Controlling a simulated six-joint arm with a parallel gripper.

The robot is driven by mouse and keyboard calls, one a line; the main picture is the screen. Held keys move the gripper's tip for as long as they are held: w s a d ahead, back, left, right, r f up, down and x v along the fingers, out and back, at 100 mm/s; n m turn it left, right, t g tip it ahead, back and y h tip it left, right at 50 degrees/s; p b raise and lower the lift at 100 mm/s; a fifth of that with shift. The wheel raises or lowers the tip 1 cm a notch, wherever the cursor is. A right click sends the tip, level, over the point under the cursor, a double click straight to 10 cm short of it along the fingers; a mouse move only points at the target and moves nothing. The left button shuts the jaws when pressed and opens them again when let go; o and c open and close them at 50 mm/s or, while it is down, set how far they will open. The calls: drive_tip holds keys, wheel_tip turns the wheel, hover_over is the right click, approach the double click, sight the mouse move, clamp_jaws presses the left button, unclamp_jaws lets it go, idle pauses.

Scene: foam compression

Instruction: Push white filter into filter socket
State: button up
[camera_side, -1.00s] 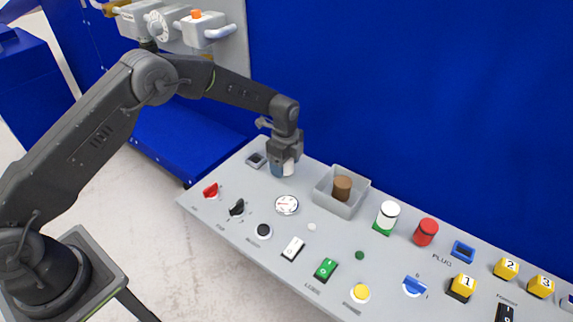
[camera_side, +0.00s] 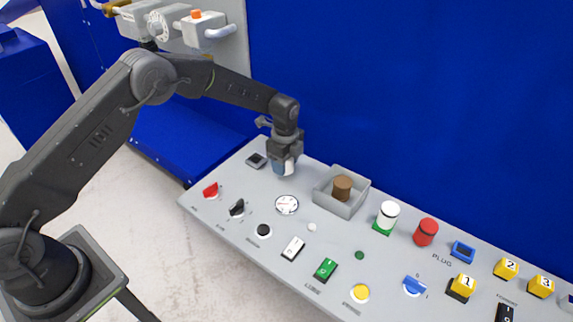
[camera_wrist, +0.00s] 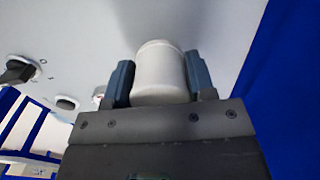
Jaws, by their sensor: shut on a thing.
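The white filter (camera_wrist: 160,82) is a white cylinder with a rounded rim, held between the two blue-grey fingers of my gripper (camera_wrist: 159,68) in the wrist view. In the side view my gripper (camera_side: 284,166) points down over the panel's far left part, and the filter (camera_side: 290,168) shows as a small white piece between the fingers. The filter looks upright and close to the panel surface. I cannot tell whether it touches it. The filter socket is not clearly identifiable; a small dark square fitting (camera_side: 256,160) lies just left of my gripper.
A grey open box (camera_side: 351,207) with a brown cylinder (camera_side: 342,187) stands right of my gripper. A blue wall (camera_side: 420,110) rises behind.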

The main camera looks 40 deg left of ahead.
drive_tip(key=shift+r, duration=2.05)
drive_tip(key=shift+a, duration=0.1)
drive_tip(key=s+a+r, duration=0.1)
drive_tip(key=a+r, duration=0.3)
drive_tip(key=a, duration=0.5)
drive_tip(key=shift+s+a+f, duration=0.1)
drive_tip(key=shift+s+f, duration=0.05)
drive_tip(key=shift+f, duration=1.3)
drive_tip(key=shift+s+a+f, duration=0.1)
drive_tip(key=shift+f, duration=1.35)
drive_tip(key=shift+f, duration=1)
drive_tip(key=o, duration=1.1)
